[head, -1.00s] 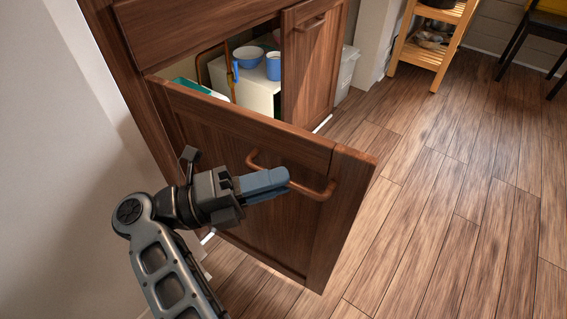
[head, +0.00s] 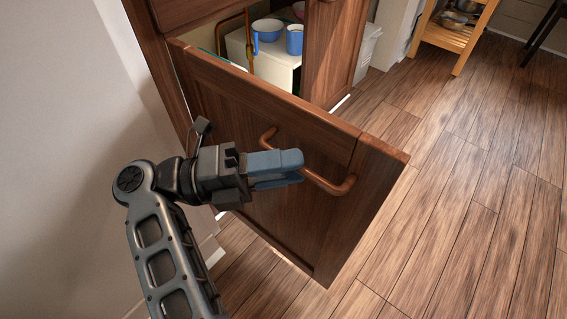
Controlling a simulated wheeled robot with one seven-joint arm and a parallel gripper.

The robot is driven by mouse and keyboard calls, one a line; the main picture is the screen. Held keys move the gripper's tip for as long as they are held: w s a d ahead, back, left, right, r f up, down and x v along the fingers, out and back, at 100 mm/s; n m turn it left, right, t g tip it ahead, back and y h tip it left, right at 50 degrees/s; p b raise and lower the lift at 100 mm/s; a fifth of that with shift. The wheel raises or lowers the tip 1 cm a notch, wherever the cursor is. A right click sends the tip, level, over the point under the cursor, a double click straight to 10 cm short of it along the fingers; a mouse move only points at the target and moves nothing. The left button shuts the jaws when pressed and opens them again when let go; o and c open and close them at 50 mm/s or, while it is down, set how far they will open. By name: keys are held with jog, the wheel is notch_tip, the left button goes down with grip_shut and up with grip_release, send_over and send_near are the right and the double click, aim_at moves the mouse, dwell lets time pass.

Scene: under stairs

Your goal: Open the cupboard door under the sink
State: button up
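The brown wooden cupboard door (head: 215,105) stands well open, swung out from the cabinet at the left. Its bar handle (head: 338,188) is on the outer face near the free edge. My gripper (head: 300,163) is at this handle, its blue-grey fingers closed around the bar and covering part of it. The exact contact is partly hidden by the fingers. Behind the door, the cupboard's inside shows a white box (head: 285,63) with a blue mug (head: 294,40) and a blue bowl (head: 267,29) on it.
A second cupboard door (head: 335,50) is to the right of the opening. A wooden shelf rack (head: 450,35) with metal pots stands at the back right. A pale wall (head: 60,150) is close on the left. The plank floor (head: 460,200) on the right is clear.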

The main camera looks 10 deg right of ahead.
jog(key=shift+o, duration=0.6)
jog(key=a+f+b, duration=0.1)
jog(key=a+b, duration=0.1)
jog(key=a, duration=0.5)
jog(key=shift+w+a, duration=0.35)
jog(key=shift+s, duration=0.1)
